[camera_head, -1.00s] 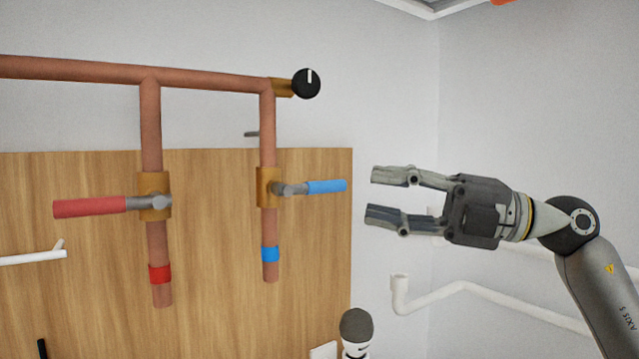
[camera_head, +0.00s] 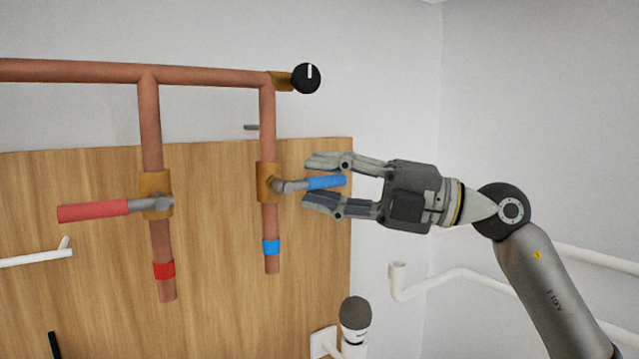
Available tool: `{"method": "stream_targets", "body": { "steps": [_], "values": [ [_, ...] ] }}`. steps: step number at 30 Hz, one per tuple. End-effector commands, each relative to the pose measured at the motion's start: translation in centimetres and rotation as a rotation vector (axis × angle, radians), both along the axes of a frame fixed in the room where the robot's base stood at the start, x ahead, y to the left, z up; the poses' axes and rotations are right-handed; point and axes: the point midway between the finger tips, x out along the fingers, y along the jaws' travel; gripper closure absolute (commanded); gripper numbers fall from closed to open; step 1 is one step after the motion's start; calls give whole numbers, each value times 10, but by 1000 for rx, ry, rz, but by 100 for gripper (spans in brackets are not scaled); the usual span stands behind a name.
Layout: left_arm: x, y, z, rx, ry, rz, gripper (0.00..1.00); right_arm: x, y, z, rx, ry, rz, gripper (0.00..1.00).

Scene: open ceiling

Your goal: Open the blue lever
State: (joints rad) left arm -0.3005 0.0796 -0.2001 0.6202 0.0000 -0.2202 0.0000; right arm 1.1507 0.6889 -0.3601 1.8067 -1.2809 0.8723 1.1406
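The blue lever (camera_head: 326,182) points right from a brass valve (camera_head: 267,182) on the right copper pipe, roughly level. A blue band (camera_head: 271,247) marks that pipe lower down. My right gripper (camera_head: 314,182) is open, with one finger above and one below the blue handle in the picture. The handle's end shows between the fingers, with gaps to both visible. I cannot tell whether the gripper is at the same depth as the handle. My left gripper is not in view.
A red lever (camera_head: 93,211) points left on the left pipe (camera_head: 152,128). A black knob (camera_head: 306,78) sits above the blue lever. A wooden panel (camera_head: 215,300) is behind the pipes. White pipes (camera_head: 450,275) run at lower right. A dark-topped white fixture (camera_head: 355,318) stands below.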

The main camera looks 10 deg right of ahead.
Motion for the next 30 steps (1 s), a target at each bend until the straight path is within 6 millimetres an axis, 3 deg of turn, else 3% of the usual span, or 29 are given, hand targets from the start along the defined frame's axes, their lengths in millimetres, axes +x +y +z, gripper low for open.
{"method": "stream_targets", "body": {
  "steps": [1, 9, 16, 22, 30],
  "values": [
    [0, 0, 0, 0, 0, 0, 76, 0, 0, 0, 0, 0, 0, 69],
    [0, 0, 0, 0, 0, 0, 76, 0, 0, 0, 0, 0, 0, 100],
    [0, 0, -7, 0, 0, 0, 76, 0, 1, -6, 26, 11, 0, 100],
    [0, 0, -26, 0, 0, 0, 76, -1, 2, -20, 189, 80, 1, 100],
    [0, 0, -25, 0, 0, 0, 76, -1, 3, -19, 279, 116, 1, 100]
  ]
}}
